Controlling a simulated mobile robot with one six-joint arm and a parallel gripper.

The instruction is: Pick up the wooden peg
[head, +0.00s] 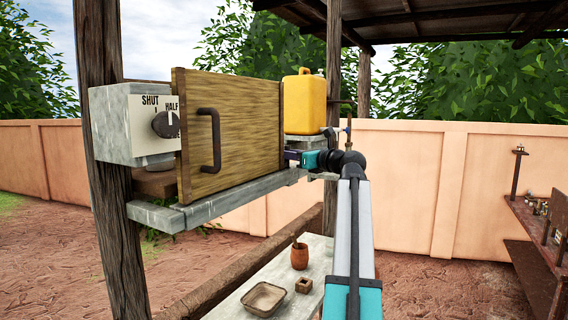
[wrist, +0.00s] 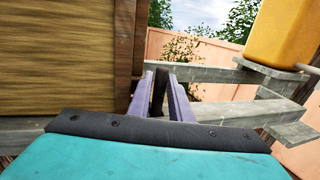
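My gripper (head: 293,156) is at the right edge of the upright wooden panel with a dark handle (head: 209,140), above the grey shelf (head: 245,197). In the wrist view its two purple fingers (wrist: 160,98) point away from me, beside the panel's brown edge post. A narrow dark upright piece (wrist: 158,88) shows between the fingers. I cannot tell whether it is the wooden peg, or whether the fingers touch it. No other piece is clearly the peg. A thin stick stands in the small clay pot (head: 300,259) on the low table.
A dial box (head: 135,124) is at the left. The low table (head: 236,306) holds a square dish (head: 263,299) and a small wooden block (head: 304,285).

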